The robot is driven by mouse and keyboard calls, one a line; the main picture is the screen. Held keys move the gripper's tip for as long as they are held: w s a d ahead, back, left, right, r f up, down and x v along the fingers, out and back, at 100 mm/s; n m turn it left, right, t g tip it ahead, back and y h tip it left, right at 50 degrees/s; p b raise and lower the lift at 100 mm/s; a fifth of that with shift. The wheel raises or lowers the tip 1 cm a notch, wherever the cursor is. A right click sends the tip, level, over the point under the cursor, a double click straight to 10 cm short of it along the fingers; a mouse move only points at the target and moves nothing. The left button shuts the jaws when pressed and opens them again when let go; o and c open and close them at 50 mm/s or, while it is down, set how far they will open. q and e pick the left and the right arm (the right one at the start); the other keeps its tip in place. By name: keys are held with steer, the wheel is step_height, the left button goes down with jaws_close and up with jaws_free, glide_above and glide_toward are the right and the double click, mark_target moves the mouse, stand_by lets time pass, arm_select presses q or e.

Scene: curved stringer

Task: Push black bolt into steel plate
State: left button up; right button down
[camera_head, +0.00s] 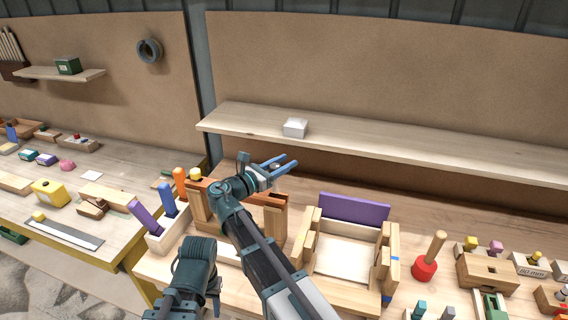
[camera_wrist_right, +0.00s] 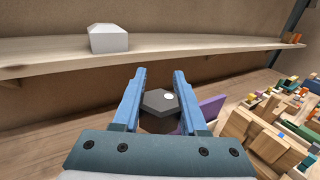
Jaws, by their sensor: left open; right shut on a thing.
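My right gripper (camera_head: 290,163) reaches over the workbench, with its blue fingers closed on the black bolt (camera_head: 275,167). In the right wrist view the bolt's dark hexagonal head (camera_wrist_right: 158,102) sits between the fingers of the right gripper (camera_wrist_right: 158,72). The bolt's shank is hidden. My left gripper (camera_head: 190,275) is low in the head view, left of the right arm, and holds nothing I can see; its fingertips are hidden. I cannot clearly make out the steel plate in either view.
A wooden frame (camera_head: 275,198) stands beneath the right gripper. A wooden box-like frame with a purple board (camera_head: 352,208) stands to its right. A tool holder (camera_head: 168,236) is at the left. A shelf (camera_head: 400,148) with a white box (camera_head: 295,127) runs behind. A red-based peg (camera_head: 425,268) stands farther right.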

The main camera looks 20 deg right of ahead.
arm_select(q)
step_height(320, 180, down, 8)
steer(key=b, duration=0.7)
steer(key=shift+r+b, duration=0.2)
steer(key=shift+b, duration=0.1)
arm_select(e)
steer(key=shift+f, duration=3.8)
arm_select(q)
steer(key=shift+r, duration=0.1)
arm_select(e)
steer(key=shift+c, duration=1.8)
jaws_free()
